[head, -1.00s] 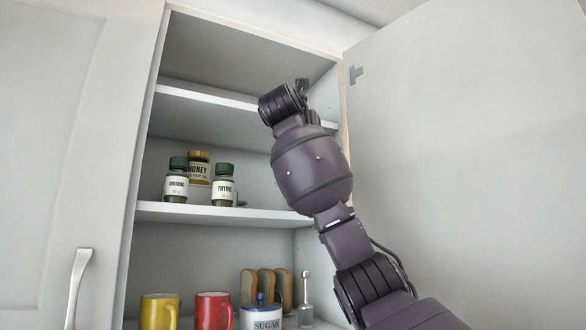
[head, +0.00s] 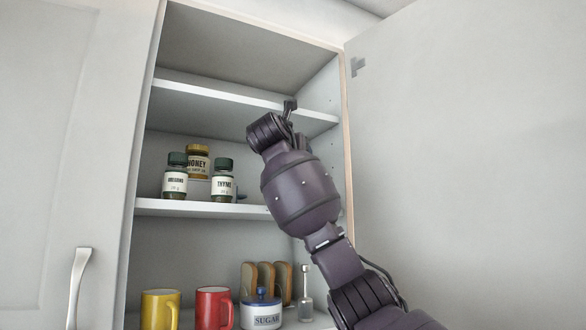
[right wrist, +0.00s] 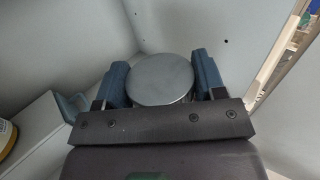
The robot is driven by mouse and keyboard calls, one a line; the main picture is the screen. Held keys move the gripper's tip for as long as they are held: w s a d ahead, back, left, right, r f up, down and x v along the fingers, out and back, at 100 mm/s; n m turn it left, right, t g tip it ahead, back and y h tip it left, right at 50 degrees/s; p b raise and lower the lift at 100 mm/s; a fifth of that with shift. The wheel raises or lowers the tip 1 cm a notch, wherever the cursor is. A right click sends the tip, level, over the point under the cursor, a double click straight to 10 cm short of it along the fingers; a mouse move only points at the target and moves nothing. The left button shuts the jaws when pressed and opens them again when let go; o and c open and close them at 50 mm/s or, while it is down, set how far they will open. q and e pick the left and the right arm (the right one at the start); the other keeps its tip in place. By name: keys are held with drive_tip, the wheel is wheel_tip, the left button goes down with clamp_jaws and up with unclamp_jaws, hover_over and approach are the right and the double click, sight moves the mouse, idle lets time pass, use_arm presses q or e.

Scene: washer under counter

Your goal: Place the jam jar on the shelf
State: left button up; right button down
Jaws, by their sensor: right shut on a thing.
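In the right wrist view my right gripper (right wrist: 160,70) is shut on the jam jar (right wrist: 158,82), with one finger on each side of its round grey lid. The jar's body and label are hidden below the lid. In the head view my right arm reaches up into the open cabinet, and its own wrist hides the jar and fingers. The wrist is between the upper shelf (head: 215,94) and the middle shelf (head: 175,207), near the cabinet's right side. I cannot tell whether the jar touches the shelf. My left gripper is not in view.
The honey jar (head: 197,164), oregano jar (head: 175,180) and thyme jar (head: 222,184) stand on the middle shelf's left half. Below are a yellow mug (head: 160,309), red mug (head: 213,308) and sugar pot (head: 261,315). The open door (head: 460,150) bounds the right. The upper shelf looks empty.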

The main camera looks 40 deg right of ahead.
wheel_tip(320, 180, down, 2)
drive_tip(key=shift+f, duration=0.1)
drive_tip(key=shift+w+d+f+p, duration=0.2)
drive_tip(key=shift+w+d+p, duration=0.05)
drive_tip(key=shift+w+p, duration=0.1)
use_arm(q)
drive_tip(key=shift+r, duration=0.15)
use_arm(e)
drive_tip(key=shift+a, duration=0.1)
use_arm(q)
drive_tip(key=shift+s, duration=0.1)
use_arm(e)
drive_tip(key=shift+f, duration=0.1)
drive_tip(key=shift+c, duration=1)
unclamp_jaws()
drive_tip(key=shift+f, duration=0.1)
drive_tip(key=shift+s+a, duration=0.15)
drive_tip(key=shift+a, duration=0.1)
use_arm(q)
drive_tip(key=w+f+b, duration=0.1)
drive_tip(key=b, duration=0.2)
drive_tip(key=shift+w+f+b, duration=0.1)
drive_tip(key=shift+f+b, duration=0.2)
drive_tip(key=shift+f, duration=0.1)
use_arm(e)
drive_tip(key=v, duration=1.1)
drive_tip(key=shift+a, duration=0.25)
